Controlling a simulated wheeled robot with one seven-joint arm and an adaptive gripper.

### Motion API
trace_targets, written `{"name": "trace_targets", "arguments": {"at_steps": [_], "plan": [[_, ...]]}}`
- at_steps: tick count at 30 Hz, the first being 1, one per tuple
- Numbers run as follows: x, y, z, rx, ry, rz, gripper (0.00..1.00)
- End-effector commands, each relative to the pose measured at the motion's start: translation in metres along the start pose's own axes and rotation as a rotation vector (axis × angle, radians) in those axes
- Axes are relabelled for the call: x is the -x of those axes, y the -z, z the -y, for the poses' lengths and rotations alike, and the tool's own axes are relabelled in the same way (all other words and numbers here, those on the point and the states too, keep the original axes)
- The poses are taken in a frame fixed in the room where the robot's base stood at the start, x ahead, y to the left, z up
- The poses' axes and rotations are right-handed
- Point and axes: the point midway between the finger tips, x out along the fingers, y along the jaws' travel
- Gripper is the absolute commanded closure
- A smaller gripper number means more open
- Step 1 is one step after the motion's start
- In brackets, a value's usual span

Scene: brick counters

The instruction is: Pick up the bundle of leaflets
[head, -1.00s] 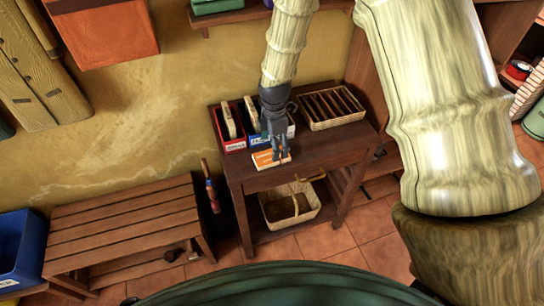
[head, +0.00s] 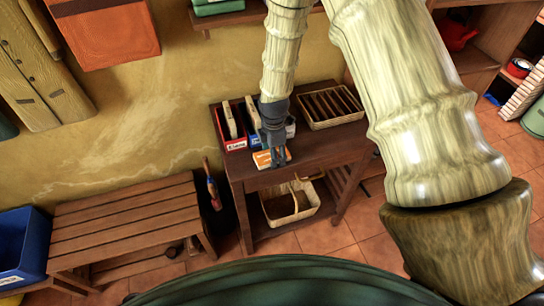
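A small orange and white bundle, which looks like the leaflets (head: 262,160), lies near the front edge of the dark wooden table (head: 325,152). My gripper (head: 279,161) points down over the bundle and hides part of it. The fingertips are at or just above the bundle. I cannot tell whether they touch it, or whether they are shut on it.
Behind the bundle stand a red bin (head: 236,144) and a blue bin holding upright items. A slatted wooden tray (head: 335,123) is to their right. A basket (head: 290,214) sits on the lower shelf. A slatted bench (head: 125,220) stands left.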

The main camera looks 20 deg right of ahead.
Motion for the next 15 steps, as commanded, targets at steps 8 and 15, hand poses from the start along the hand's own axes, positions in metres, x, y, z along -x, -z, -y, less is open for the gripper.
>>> {"name": "trace_targets", "arguments": {"at_steps": [8,15], "plan": [[0.0002,0.0000,0.0000,0.000,0.000,0.000,0.65],[0.0025,-0.0001,-0.0004,0.000,-0.001,0.000,0.65]]}}
